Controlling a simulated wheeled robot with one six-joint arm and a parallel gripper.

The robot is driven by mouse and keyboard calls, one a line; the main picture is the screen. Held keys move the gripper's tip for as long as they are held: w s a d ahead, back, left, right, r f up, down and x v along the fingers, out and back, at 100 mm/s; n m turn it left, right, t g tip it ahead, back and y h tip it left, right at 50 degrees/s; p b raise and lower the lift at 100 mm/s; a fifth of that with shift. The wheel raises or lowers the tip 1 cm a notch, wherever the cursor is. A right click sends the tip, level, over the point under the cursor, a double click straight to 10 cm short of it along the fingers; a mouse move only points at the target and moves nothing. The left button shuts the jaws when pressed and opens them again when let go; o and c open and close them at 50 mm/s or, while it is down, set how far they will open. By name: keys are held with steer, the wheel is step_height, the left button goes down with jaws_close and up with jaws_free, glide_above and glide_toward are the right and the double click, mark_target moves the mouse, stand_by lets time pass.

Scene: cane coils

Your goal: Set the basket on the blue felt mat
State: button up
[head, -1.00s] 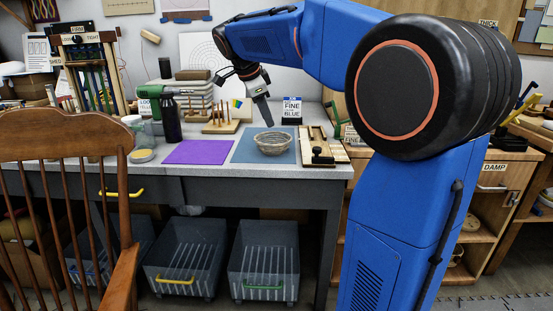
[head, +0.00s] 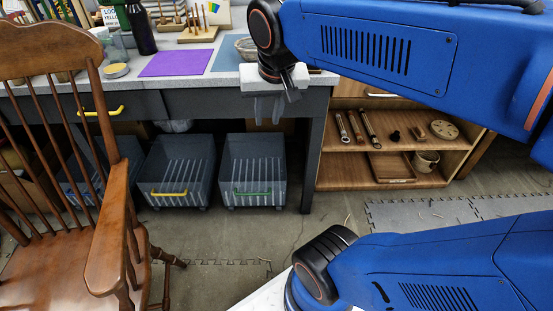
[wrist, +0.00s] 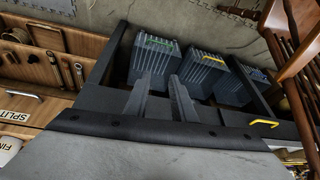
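The woven basket (head: 243,46) sits on the blue felt mat (head: 227,60) on the grey workbench. My arm hides the right part of both in the head view. My gripper (head: 265,112) hangs in front of the bench's front edge, below and to the right of the basket, with its fingers pointing down. It is apart from the basket. In the wrist view my gripper (wrist: 158,80) shows two fingers apart with nothing between them. The basket and the blue mat do not show in the wrist view.
A purple mat (head: 177,62) lies left of the blue one, with a dark bottle (head: 142,30) behind it. Grey bins (head: 252,170) stand under the bench. A wooden chair (head: 110,250) is at the left, a low shelf (head: 400,150) at the right. The floor between is open.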

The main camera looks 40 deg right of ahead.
steer(key=s+a+f+n+y, duration=0.1)
steer(key=s+a+f+n, duration=0.1)
steer(key=s+f+n, duration=0.3)
step_height(320, 180, down, 3)
steer(key=shift+s+a+r+t, duration=0.1)
steer(key=shift+s+a+t, duration=0.25)
steer(key=shift+s, duration=0.85)
